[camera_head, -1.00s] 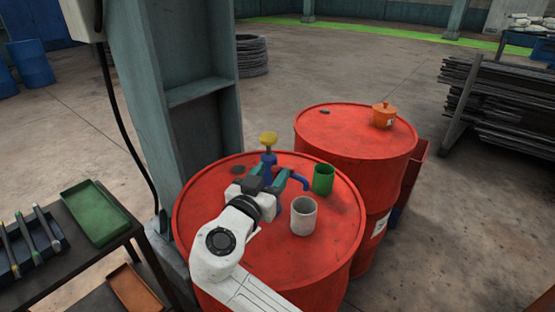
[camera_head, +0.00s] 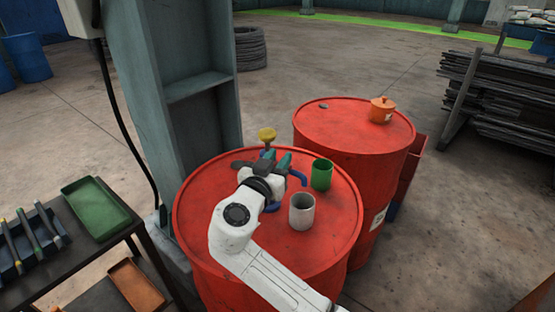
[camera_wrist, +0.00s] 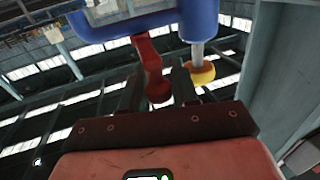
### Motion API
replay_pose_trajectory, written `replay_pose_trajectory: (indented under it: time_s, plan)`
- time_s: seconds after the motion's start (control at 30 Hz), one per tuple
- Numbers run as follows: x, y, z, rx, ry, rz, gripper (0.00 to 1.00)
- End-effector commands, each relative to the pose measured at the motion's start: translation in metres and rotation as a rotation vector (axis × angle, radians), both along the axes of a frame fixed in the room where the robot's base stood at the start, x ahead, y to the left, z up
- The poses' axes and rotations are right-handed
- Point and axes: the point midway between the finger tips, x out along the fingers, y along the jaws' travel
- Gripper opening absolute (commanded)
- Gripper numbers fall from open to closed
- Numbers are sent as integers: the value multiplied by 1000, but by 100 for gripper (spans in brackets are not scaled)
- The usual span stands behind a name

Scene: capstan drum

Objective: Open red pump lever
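The blue pump with its yellow knob (camera_head: 267,135) stands on the near red drum, mostly hidden behind my gripper (camera_head: 277,160). Its blue curved spout (camera_head: 298,177) shows to the right of the gripper. In the wrist view the blue pump body (camera_wrist: 199,20) is at the top, with the yellow knob (camera_wrist: 201,73) on a metal rod. The red lever (camera_wrist: 150,62) reaches down between the two dark fingers of my gripper (camera_wrist: 158,80). The fingers are apart, one on each side of the lever's rounded end; whether they touch it is unclear.
A green cup (camera_head: 321,174) and a grey-white cup (camera_head: 302,211) stand on the near drum (camera_head: 335,240), right of my gripper. An orange lidded pot (camera_head: 382,109) is on the far drum (camera_head: 345,135). A steel column (camera_head: 170,90) rises close on the left.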

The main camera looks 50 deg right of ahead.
Motion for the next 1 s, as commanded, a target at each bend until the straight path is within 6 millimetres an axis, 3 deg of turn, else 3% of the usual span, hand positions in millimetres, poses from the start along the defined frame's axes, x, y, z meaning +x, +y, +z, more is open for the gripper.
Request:
replay_pose_trajectory:
  time_s: [0.23, 0.67, 1.0]
  plan:
    - [0, 0, 0, 0, 0, 0, 0]
    - [-5, 1, -4, 4, -4, 94, 0]
    - [-16, -1, 0, 3, -5, 374, 0]
